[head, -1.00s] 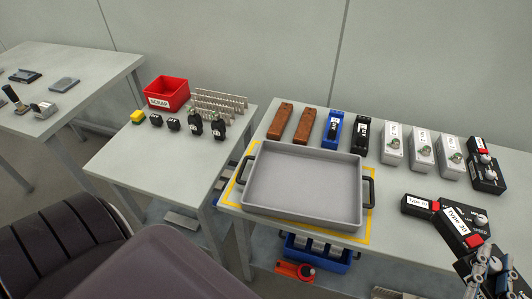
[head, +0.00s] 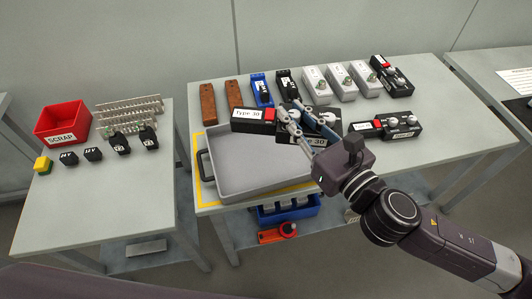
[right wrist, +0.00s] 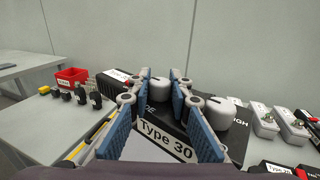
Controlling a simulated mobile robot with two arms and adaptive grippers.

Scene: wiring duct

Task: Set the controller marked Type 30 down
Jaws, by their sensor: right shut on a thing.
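The Type 30 controller (head: 243,114) is a black box with a white label, a red part and pale knobs. My right gripper (head: 292,108) is shut on it, and it appears over the back right part of the grey tray (head: 240,177) in the head view. Its height above the tray is hard to tell. My left gripper is out of view.
Another black controller (head: 385,126) lies right of the tray, and one more (head: 392,75) stands at the back right. Brown, blue, black and white devices line the table's back. A red scrap bin (head: 62,122) stands on the left table. The right table's front right is clear.

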